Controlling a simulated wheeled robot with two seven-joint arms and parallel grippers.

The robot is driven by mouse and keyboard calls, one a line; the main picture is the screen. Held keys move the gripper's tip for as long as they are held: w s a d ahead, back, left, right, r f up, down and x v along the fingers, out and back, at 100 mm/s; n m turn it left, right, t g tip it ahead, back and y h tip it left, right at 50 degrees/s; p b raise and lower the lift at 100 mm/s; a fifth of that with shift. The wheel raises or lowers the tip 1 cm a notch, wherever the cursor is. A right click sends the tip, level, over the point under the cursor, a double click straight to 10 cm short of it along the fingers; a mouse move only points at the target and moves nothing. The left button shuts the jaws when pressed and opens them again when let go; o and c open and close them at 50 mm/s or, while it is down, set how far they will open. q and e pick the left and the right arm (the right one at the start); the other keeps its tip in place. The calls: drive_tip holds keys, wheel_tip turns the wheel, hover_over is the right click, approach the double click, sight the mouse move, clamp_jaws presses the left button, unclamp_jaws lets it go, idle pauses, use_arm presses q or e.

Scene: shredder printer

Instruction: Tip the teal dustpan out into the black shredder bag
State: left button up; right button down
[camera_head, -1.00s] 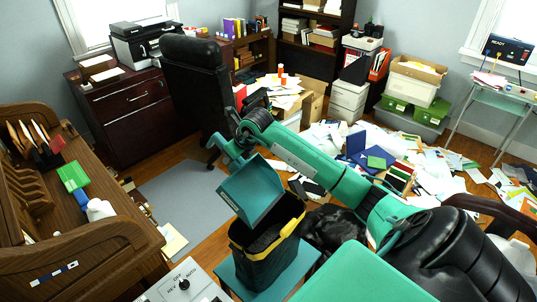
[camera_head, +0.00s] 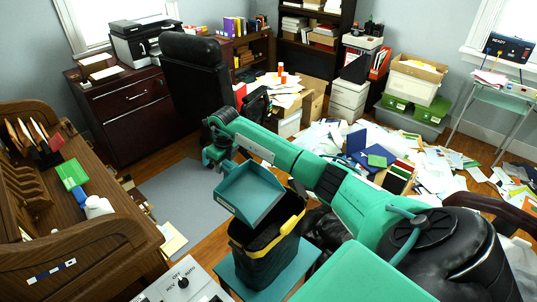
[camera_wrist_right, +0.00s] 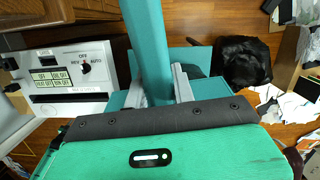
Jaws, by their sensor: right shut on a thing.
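The teal dustpan (camera_head: 250,190) hangs over the rear left part of the black shredder bag (camera_head: 262,250) in the head view. Its open inner side faces the camera and it is slightly tilted; I see nothing lying in it. The bag has a yellow rim, its mouth is open and partly hidden by the pan, and its contents are too dark to tell. My right gripper (camera_head: 222,158) is behind the pan. In the right wrist view the gripper (camera_wrist_right: 160,88) is shut on the teal dustpan handle (camera_wrist_right: 150,45). My left gripper is out of view.
The bag stands on a teal base (camera_head: 285,272). A grey shredder panel with a knob (camera_head: 183,284) is at the front, beside a wooden roll-top desk (camera_head: 110,240). A black plastic bag (camera_head: 322,228) lies to the right. Scattered papers (camera_head: 440,165) cover the floor behind.

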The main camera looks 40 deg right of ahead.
drive_tip(key=f+b, duration=0.1)
drive_tip(key=w+f+g+b, duration=0.2)
drive_tip(key=f+b, duration=0.1)
drive_tip(key=shift+w+a, duration=0.25)
drive_tip(key=shift+r, duration=0.2)
drive_tip(key=shift+r+p, duration=1.75)
drive_tip(key=shift+r, duration=1.15)
